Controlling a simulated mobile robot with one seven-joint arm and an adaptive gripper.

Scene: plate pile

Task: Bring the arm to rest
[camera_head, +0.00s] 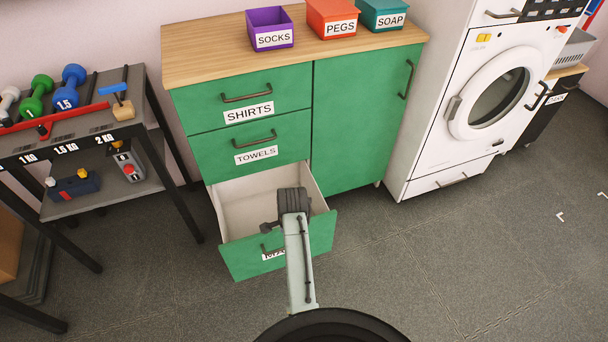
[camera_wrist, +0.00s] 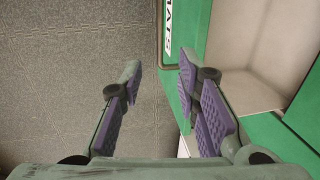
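My arm reaches out to the open bottom drawer (camera_head: 237,262) of the green cabinet (camera_head: 350,130). My gripper (camera_wrist: 158,72) is open in the wrist view, with its two purple-padded fingers apart and nothing held between them. The drawer's green front (camera_wrist: 196,30) and dark handle (camera_wrist: 166,62) lie just beyond the fingertips, nearer the right finger. I cannot tell whether a finger touches the handle. In the head view the wrist is over the drawer front and partly hides its label. The visible part of the drawer's inside is empty.
The cabinet top carries bins marked SOCKS (camera_head: 270,28), PEGS (camera_head: 333,18) and SOAP (camera_head: 382,14). A dumbbell rack (camera_head: 85,128) stands left and a washing machine (camera_head: 480,100) right. The grey floor (camera_head: 400,270) is clear at front right.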

